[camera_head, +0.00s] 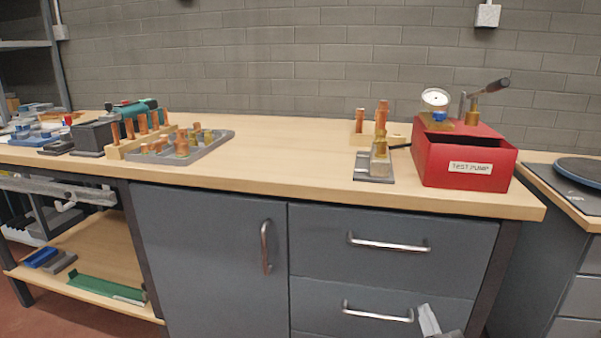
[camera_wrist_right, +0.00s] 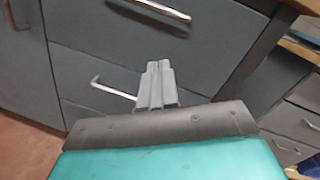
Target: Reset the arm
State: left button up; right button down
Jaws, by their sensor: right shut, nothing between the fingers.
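My right gripper (camera_head: 430,322) shows at the bottom edge of the head view, right of centre, in front of the lower drawer. It is shut and empty. In the right wrist view its grey fingers (camera_wrist_right: 157,84) are together, with the dark drawer fronts behind them. It is below the worktop and apart from everything on it. My left gripper is not in the head view. No task object is named beyond the arm itself.
The wooden worktop (camera_head: 285,155) carries a red test pump (camera_head: 465,160), a grey fixture (camera_head: 374,170) and a tray of fittings (camera_head: 205,150). Drawer handles (camera_head: 388,243) stick out near my right gripper. The worktop's middle is clear. Another bench stands at the right.

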jog(key=s+a+f+n+g+y, duration=0.45)
jog(key=s+n, duration=0.45)
jog(key=n, duration=0.8)
jog(key=s+a+f+n+g+y, duration=0.1)
jog(key=s+a+f+n+g, duration=0.4)
jog(key=n, duration=1.2)
pick_arm(q)
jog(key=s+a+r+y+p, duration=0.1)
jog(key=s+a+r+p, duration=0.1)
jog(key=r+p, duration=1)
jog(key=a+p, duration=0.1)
jog(key=p, duration=0.4)
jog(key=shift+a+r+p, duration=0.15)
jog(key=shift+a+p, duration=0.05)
jog(key=shift+p, duration=0.1)
pick_arm(e)
jog(key=s+d+r+t+h, duration=0.1)
jog(key=s+r, duration=0.4)
jog(key=r, duration=0.7)
jog(key=shift+r+t, duration=0.15)
jog(key=shift+t, duration=0.5)
jog(key=c, duration=1.8)
grip_release()
jog(key=shift+s, duration=0.1)
